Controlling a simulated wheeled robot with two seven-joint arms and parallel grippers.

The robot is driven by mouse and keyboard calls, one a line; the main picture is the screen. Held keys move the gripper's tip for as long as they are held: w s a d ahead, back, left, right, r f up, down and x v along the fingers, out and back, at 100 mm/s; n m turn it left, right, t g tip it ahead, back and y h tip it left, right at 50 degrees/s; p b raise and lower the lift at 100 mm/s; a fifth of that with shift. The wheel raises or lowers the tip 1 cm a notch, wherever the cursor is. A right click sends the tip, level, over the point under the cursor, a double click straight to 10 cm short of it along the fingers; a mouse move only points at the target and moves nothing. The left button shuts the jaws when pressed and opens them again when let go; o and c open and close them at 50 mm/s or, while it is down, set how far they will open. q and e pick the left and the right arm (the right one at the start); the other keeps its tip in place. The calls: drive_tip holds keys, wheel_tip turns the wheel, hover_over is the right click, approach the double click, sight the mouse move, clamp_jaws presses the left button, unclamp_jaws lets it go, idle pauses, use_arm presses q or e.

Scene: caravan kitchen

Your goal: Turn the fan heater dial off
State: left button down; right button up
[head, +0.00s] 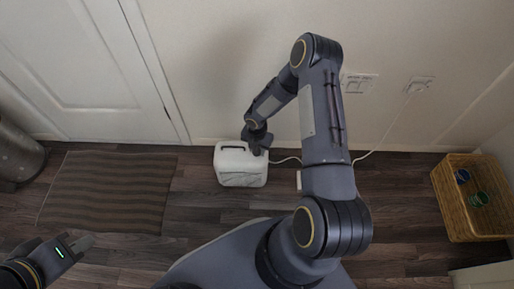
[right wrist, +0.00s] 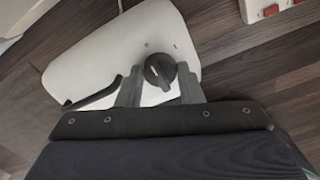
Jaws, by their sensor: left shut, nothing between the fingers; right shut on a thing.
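The white fan heater (head: 240,166) stands on the floor by the wall in the head view, with a dark handle along its top. In the right wrist view the heater (right wrist: 105,55) shows its top, with the black round dial (right wrist: 159,70) near one end. My right gripper (right wrist: 160,84) is shut on the dial, one finger on each side of it. In the head view my right gripper (head: 257,149) is over the heater's right end and hides the dial. My left gripper (head: 83,244) is shut and empty at the lower left, away from the heater.
A white power strip with red switches (right wrist: 275,10) lies near the heater; a cable runs to the wall socket (head: 420,84). A wicker basket (head: 450,205) stands at the right, a striped mat (head: 105,190) at the left before the door (head: 85,60). A metal bin-like cylinder (head: 18,155) is far left.

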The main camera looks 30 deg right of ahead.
drive_tip(key=o, duration=1)
wheel_tip(320, 180, up, 7)
drive_tip(key=p, duration=0.3)
drive_tip(key=shift+r, duration=0.45)
